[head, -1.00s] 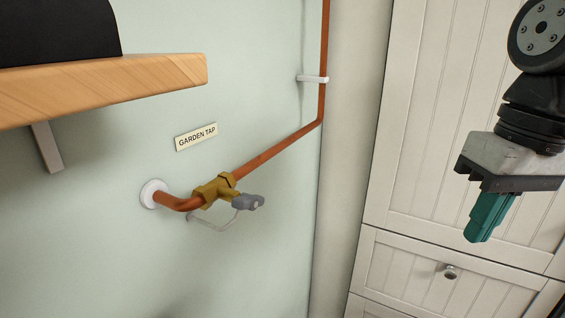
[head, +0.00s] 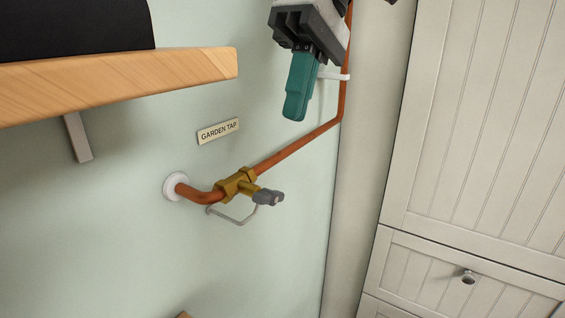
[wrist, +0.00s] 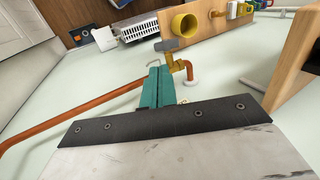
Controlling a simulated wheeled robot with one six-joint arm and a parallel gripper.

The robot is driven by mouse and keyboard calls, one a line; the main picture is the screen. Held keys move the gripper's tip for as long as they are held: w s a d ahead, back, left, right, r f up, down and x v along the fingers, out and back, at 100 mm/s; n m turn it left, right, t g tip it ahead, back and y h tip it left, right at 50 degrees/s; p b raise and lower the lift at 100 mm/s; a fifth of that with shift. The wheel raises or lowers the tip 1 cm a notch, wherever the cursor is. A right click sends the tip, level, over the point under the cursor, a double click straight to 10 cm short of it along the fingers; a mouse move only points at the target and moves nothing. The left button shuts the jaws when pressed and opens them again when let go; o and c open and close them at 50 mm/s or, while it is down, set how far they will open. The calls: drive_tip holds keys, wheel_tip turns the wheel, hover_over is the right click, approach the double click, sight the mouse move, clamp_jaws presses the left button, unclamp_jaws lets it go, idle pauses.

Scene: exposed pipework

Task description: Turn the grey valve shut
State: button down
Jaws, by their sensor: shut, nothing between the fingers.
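The grey valve handle (head: 267,197) sticks out from a brass valve body (head: 237,184) on a copper pipe on the pale green wall. A "GARDEN TAP" label (head: 218,130) is on the wall above it. My gripper (head: 296,108), with teal fingers, is shut and empty. In the head view it is above and a little right of the valve, apart from it. In the wrist view the grey handle (wrist: 172,44) shows just beyond the teal fingertips (wrist: 155,70), with the brass body (wrist: 177,63) behind it.
A wooden shelf (head: 120,82) with a dark object on it juts out at upper left. The copper pipe (head: 300,144) runs up right to a white clip (head: 333,75). Panelled cupboard doors (head: 480,130) stand at right. Open space lies in front of the valve.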

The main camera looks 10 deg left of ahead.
sight(276, 191)
drive_tip(key=x, duration=0.8)
drive_tip(key=shift+f, duration=0.15)
